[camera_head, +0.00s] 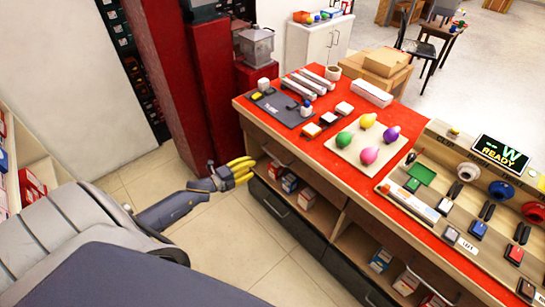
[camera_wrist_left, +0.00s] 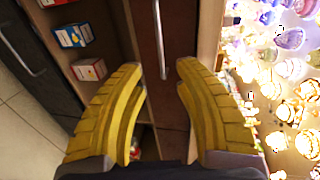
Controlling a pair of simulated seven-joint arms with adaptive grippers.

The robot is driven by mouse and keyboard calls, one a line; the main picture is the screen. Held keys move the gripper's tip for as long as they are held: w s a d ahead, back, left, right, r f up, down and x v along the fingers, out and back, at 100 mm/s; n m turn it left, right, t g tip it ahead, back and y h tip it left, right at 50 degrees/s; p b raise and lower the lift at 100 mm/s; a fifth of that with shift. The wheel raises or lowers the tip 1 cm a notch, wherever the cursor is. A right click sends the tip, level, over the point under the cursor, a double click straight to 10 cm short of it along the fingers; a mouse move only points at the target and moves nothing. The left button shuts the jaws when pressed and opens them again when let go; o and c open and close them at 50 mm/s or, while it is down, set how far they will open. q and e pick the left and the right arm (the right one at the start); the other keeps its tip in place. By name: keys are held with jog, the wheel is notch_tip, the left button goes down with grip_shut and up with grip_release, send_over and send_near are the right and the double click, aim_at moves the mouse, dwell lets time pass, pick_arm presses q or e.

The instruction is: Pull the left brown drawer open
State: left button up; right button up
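The brown drawer (camera_wrist_left: 178,104) faces my left gripper in the left wrist view, with a slim silver handle (camera_wrist_left: 161,38) ahead of the fingers. My left gripper (camera_head: 249,170) has yellow fingers and is beside the counter's left end. In the left wrist view the gripper (camera_wrist_left: 162,70) is open and empty, its fingertips apart. I see no contact with the handle. The drawer looks shut. My right gripper is not in view.
A dark lower drawer (camera_head: 289,221) and shelves with small boxes (camera_head: 306,197) are below. The red counter top (camera_head: 313,153) holds a board of coloured bulbs (camera_head: 366,143) and a button panel. A red pillar (camera_head: 213,90) stands behind the gripper. Floor left of the counter is clear.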

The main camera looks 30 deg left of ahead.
aim_at(272, 155)
pick_arm(q)
jog(key=x, duration=1.3)
jog(key=shift+c, duration=0.4)
grip_shut()
